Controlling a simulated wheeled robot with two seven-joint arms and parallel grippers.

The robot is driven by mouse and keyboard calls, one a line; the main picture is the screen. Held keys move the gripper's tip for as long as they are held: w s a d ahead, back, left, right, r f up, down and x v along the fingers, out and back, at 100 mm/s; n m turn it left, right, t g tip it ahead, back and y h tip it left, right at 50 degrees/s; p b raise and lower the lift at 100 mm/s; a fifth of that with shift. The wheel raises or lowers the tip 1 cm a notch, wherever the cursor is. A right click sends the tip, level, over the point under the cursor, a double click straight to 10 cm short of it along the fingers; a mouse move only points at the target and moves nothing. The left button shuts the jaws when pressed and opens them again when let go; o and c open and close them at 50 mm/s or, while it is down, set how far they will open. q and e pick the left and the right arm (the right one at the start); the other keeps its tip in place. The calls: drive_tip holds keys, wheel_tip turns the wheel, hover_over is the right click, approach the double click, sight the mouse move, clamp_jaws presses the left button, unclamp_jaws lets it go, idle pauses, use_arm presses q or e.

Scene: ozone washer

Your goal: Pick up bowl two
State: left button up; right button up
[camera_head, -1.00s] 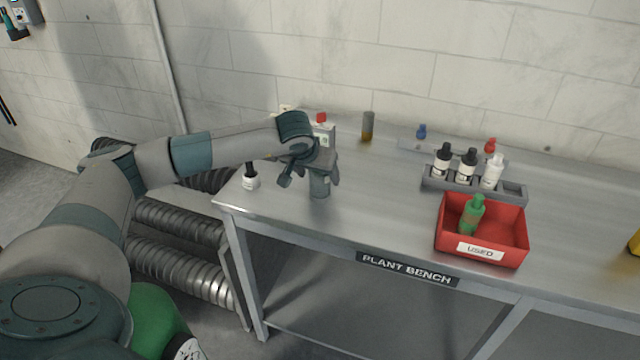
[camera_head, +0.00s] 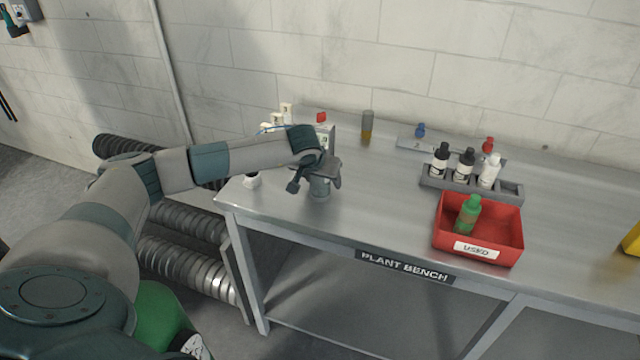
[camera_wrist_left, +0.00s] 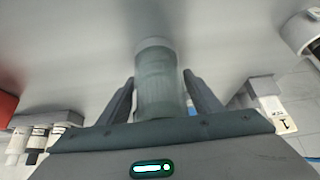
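A clear grey-green cylindrical bowl (camera_head: 320,187) stands upright near the bench's left front. It also shows in the left wrist view (camera_wrist_left: 158,85), between the two fingers. I cannot read a number on it. My left gripper (camera_head: 317,180) is over this bowl and covers its upper part in the head view. In the left wrist view its fingers (camera_wrist_left: 158,100) are apart, one on each side of the bowl, with narrow gaps that are hard to judge. My right gripper is not in view.
A red bin (camera_head: 479,228) marked USED holds a green bottle (camera_head: 468,214). A grey rack (camera_head: 470,190) of bottles and an amber-bottomed tube (camera_head: 367,126) stand behind. The bench (camera_head: 390,215) is clear between bowl and bin.

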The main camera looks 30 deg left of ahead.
use_arm(q)
drive_tip(key=c, duration=0.9)
drive_tip(key=shift+r, duration=0.1)
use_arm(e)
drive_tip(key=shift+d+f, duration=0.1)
